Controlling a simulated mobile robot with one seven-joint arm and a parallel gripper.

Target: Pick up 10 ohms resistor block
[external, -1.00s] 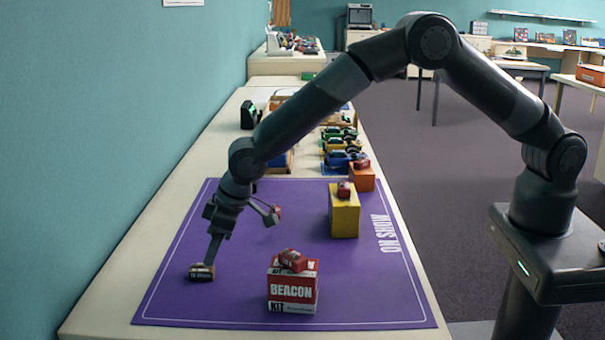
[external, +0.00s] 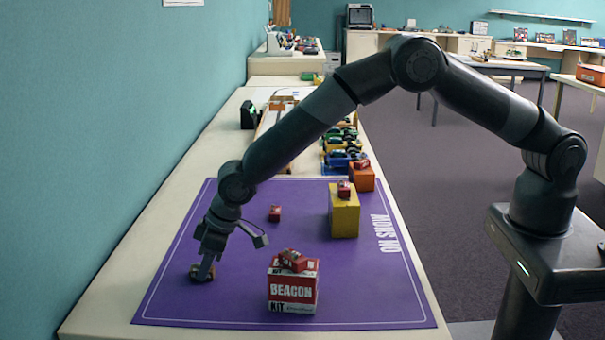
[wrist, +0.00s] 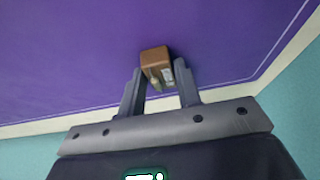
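The brown block (external: 196,275), dark in the middle, lies on the purple mat's left part. Its label is not readable now, so I cannot confirm it is the 10 ohms resistor block. My gripper (external: 207,270) is low at this block, partly covering it. In the wrist view my open gripper (wrist: 160,72) has a finger on each side of the block (wrist: 155,54). Small metal-coloured parts show on the block's near face. Whether the fingers touch its sides is hard to tell. A small red block (external: 275,213) lies apart, farther back on the mat.
A BEACON KIT box (external: 292,292) with a red block (external: 292,260) on top stands right of my gripper. A yellow box (external: 344,215) and an orange box (external: 362,178) carry red blocks too. Bare purple mat (external: 240,295) lies between my gripper and the BEACON box. The wall (external: 90,150) is left.

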